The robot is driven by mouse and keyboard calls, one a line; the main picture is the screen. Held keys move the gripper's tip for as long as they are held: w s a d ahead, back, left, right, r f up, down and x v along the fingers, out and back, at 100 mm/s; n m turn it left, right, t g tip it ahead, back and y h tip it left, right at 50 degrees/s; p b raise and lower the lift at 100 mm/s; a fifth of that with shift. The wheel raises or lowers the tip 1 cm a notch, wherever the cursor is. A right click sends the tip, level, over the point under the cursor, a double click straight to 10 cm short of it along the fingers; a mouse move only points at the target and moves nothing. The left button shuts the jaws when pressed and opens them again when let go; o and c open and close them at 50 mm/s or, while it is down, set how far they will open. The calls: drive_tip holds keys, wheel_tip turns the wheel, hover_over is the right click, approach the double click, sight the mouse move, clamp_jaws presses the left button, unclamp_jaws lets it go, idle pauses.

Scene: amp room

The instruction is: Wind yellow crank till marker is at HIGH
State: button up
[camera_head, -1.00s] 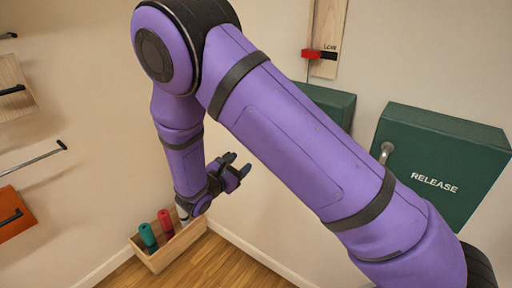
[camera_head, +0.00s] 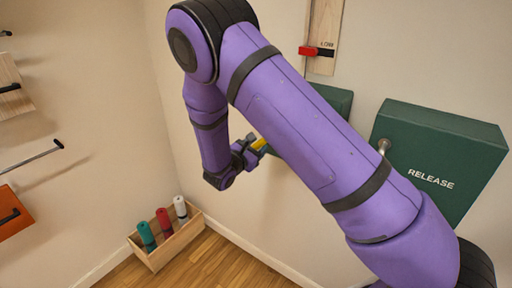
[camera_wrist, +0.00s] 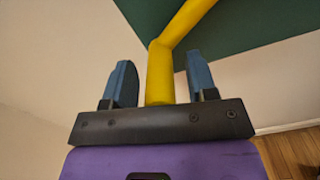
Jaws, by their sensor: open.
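The yellow crank (camera_wrist: 161,72) stands between the two fingers of my open gripper (camera_wrist: 161,84) in the wrist view, with a gap on either side. Its bent arm runs up and right in front of a dark green box (camera_wrist: 235,25). In the head view only a short piece of the crank (camera_head: 259,144) shows beside my gripper (camera_head: 252,146); my arm hides the rest. The upper part of the board is out of view.
A green box labelled RELEASE (camera_head: 440,155) with a metal lever (camera_head: 384,147) is on the wall at right. A wooden bin (camera_head: 168,253) with teal, red and white cylinders stands on the floor. Rods and boards are on the left wall.

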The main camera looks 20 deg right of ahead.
drive_tip(key=shift+c, duration=0.2)
clamp_jaws()
drive_tip(key=shift+a+r, duration=0.1)
drive_tip(key=shift+r, duration=0.05)
